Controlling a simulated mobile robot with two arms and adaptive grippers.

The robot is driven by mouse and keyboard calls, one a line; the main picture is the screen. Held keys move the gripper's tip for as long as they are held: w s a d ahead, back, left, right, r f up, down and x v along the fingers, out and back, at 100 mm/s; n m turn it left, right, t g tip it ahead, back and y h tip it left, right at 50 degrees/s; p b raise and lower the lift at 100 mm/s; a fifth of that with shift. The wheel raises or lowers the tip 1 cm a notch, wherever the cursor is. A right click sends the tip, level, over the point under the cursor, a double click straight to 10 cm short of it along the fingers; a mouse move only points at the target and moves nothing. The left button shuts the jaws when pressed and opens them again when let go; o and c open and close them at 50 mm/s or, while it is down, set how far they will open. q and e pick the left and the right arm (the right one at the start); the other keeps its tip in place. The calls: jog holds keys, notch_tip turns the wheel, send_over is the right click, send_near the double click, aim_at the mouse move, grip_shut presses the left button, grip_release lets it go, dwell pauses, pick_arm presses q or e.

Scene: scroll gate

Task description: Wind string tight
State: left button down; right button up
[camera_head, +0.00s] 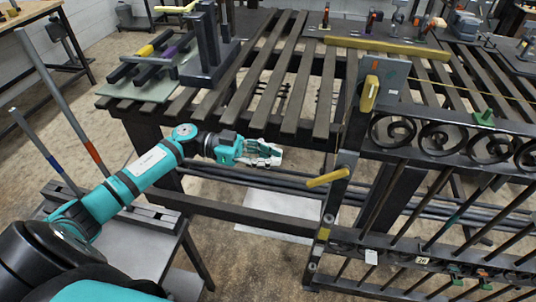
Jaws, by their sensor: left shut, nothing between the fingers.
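A thin yellow string (455,87) runs from a grey box (393,78) on the gate's post to the right, above the gate's top rail. A yellow handle (369,93) is on the left side of that box. Another yellow handle (327,177) sticks out lower on the post. Whether the string is slack or taut is hard to tell. My left gripper (274,155) is shut and empty in front of the slatted bench, left of both handles and touching neither. My right gripper is out of view.
The black gate (463,136) with scrolls fills the right side. The slatted bench (288,58) bears a dark stand (205,48) and a long yellow bar (387,48). A low grey table (147,237) stands at lower left. Floor shows between the low table and the gate.

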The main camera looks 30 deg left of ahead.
pick_arm(q)
jog(key=p, duration=0.1)
send_near(327, 177)
notch_tip(327, 177, up, 3)
jog(key=d, duration=0.2)
jog(key=d+f, duration=0.1)
jog(key=w+d+f, duration=0.1)
jog(key=f, duration=0.1)
jog(key=shift+w+d, duration=0.15)
jog(key=shift+d, duration=0.25)
jog(key=shift+f, duration=0.15)
